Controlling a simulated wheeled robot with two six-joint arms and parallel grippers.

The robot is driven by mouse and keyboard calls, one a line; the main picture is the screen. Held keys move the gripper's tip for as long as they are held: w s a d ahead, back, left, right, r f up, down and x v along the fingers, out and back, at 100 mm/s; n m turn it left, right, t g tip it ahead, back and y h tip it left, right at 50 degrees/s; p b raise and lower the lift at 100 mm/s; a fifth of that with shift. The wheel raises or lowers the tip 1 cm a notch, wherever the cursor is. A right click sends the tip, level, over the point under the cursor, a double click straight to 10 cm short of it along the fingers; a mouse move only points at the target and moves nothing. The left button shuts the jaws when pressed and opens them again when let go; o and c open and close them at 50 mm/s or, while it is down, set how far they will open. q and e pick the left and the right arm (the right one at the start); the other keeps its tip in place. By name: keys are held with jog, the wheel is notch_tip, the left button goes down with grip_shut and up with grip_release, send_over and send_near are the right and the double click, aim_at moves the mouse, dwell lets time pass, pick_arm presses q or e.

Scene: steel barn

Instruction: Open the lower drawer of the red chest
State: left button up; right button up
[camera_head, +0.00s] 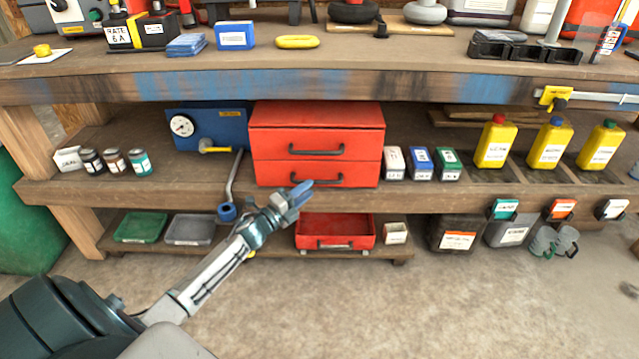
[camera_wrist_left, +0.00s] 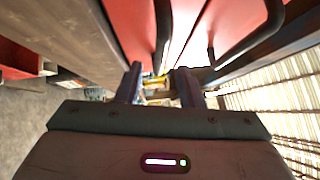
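The red chest (camera_head: 317,116) stands on the middle shelf with an upper drawer (camera_head: 270,146) and a lower drawer (camera_head: 270,174), both shut. Each drawer has a dark bar handle; the lower handle (camera_head: 325,182) is partly covered by my left gripper (camera_head: 301,192). In the left wrist view the picture is turned: the lower handle (camera_wrist_left: 163,35) and the upper handle (camera_wrist_left: 262,38) run down from the top. My left fingers (camera_wrist_left: 160,88) are apart, and the lower handle's near end appears close to the gap. Contact cannot be told. My right gripper is out of view.
A red open tray (camera_head: 310,235) sits on the low shelf below the chest. A blue gauge box (camera_head: 215,138) stands left of the chest. Small boxes (camera_head: 396,163) and yellow bottles (camera_head: 495,143) stand to its right. The workbench top (camera_head: 380,55) overhangs above.

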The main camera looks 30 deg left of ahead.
aim_at(318, 181)
pick_arm(q)
jog(key=shift+x, duration=2.6)
grip_shut()
